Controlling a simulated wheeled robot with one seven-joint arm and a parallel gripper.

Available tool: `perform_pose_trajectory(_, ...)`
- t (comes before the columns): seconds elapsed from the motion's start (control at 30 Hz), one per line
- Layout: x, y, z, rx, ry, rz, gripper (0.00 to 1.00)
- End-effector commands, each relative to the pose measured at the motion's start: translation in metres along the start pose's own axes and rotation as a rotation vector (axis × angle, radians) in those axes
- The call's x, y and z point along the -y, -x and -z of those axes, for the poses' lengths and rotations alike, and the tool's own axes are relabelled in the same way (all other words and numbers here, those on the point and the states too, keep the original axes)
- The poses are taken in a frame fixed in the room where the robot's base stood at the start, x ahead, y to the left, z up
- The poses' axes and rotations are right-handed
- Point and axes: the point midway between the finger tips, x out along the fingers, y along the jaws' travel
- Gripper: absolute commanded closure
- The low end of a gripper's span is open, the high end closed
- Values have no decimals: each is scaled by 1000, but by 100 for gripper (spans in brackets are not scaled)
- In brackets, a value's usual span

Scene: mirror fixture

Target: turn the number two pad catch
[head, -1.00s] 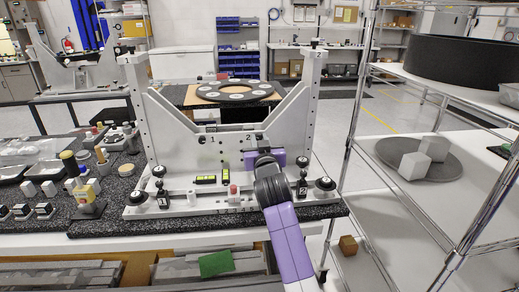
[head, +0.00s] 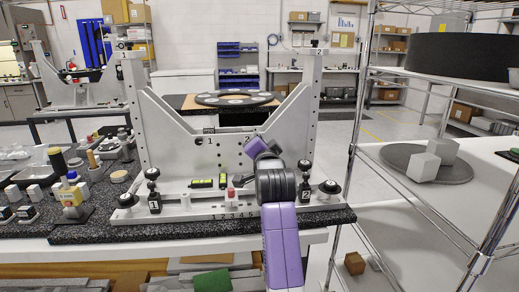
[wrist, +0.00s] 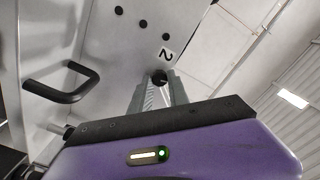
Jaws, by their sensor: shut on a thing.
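The number two pad catch (wrist: 159,77) is a small dark round knob just below the "2" label on the grey fixture plate in the wrist view. My gripper (wrist: 157,88) has its two grey fingers on either side of the knob and is shut on it. In the head view my purple gripper body (head: 256,147) is tilted against the right side of the fixture plate (head: 190,165). It hides the catch there. The matching dark catch by the "1" label (head: 199,142) shows at left.
A black bar handle (wrist: 62,88) stands out left of my gripper. Black clamps (head: 153,190) and a clamp marked "2" (head: 305,182) stand on the base. A black ring (head: 235,98) shows behind the plate. A wire shelf rack (head: 350,170) is at right.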

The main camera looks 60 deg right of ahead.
Motion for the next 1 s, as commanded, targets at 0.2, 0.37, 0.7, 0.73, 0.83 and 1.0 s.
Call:
perform_pose_trajectory(0.2, -2, 0, -1, 1, -109, -2, 100)
perform_pose_trajectory(0.37, -2, 0, -1, 1, -152, -2, 100)
perform_pose_trajectory(0.7, -1, 0, 0, 1, -172, -3, 100)
perform_pose_trajectory(0.73, -1, 0, 0, 1, -172, -3, 100)
perform_pose_trajectory(0.83, -1, 0, 0, 1, -172, -3, 100)
perform_pose_trajectory(1.0, -1, 0, 0, 0, -171, -2, 59)
